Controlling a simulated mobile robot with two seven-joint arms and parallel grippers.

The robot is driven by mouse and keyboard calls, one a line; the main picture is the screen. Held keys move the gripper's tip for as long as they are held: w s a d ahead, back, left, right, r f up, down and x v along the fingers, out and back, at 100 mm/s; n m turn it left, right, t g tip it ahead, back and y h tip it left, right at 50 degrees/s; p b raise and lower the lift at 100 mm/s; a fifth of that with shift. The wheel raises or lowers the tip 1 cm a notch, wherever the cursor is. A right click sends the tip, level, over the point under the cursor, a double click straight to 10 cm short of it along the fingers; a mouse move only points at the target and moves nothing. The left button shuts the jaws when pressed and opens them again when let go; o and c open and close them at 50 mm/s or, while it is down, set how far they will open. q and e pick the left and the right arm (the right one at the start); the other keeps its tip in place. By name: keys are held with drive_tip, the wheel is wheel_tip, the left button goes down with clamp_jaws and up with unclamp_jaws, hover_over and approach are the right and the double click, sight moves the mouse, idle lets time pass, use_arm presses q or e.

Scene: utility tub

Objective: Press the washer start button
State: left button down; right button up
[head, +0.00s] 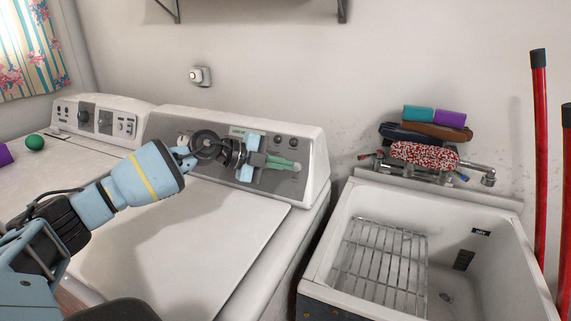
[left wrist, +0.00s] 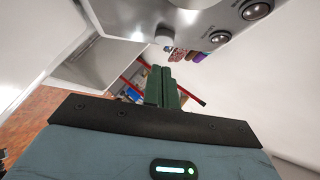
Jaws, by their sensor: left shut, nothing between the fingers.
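The white machine at the centre (head: 200,245) has a grey control panel (head: 312,150) along its back. My left gripper (head: 297,166) is in front of the panel's right part, its green fingers shut and empty, pointing right. Two round dark buttons (head: 285,141) show just above the fingers; I cannot tell which control is the start button. My gripper hides part of the panel. My right gripper is not in view.
A second machine with a knobbed panel (head: 98,118) stands at the left, a green ball (head: 34,142) on it. A white utility tub (head: 335,225) with a wire rack (head: 378,255) is at the right. Red handles (head: 540,150) stand beyond it. The centre machine's lid is clear.

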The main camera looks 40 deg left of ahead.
sight(297, 167)
use_arm(q)
drive_tip(key=shift+w+a+f, duration=0.15)
drive_tip(key=shift+w+f, duration=0.3)
drive_tip(key=shift+w, duration=0.15)
drive_tip(key=shift+w+a+f, duration=0.15)
drive_tip(key=shift+w+f, duration=0.25)
drive_tip(key=shift+w, duration=0.15)
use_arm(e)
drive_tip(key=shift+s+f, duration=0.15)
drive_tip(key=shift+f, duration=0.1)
